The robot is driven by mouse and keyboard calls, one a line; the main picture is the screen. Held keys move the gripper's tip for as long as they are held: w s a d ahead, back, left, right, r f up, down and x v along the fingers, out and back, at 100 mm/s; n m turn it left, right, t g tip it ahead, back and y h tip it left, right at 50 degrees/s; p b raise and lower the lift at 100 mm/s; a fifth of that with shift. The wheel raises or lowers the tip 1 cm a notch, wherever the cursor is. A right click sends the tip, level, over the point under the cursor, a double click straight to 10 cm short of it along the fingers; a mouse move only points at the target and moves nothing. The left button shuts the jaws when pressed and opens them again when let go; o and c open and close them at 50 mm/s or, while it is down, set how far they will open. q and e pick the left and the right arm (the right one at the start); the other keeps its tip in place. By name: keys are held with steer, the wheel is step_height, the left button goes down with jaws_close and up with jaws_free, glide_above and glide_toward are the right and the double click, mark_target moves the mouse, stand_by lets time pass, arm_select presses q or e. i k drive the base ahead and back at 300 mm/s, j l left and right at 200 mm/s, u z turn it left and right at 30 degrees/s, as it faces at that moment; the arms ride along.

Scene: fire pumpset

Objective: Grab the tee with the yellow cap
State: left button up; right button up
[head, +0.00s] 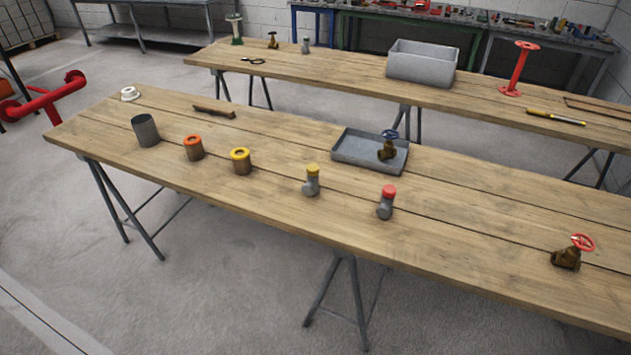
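The tee with the yellow cap (312,182) stands upright near the middle of the front wooden table. It is a small grey pipe fitting with a yellow top. A similar grey tee with a red cap (386,202) stands to its right, apart from it. A short cylinder with a yellow ring on top (240,161) stands to its left. Neither of my grippers shows in the head view.
The front table (480,232) also holds an orange-ringed cylinder (193,148), a grey cup (145,131), a shallow tray (350,151) with a blue-handled valve (388,146), and a red-handled valve (568,256). A back table (330,68) stands behind. The wood around the yellow-capped tee is clear.

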mark_target(312, 187)
steer(key=i+l, duration=0.3)
steer(key=l, duration=0.15)
steer(key=i+l+z, duration=0.1)
steer(key=i+l, duration=0.15)
steer(key=l, duration=0.2)
steer(key=i+l, duration=0.3)
steer(key=l, duration=0.15)
steer(key=z, duration=0.05)
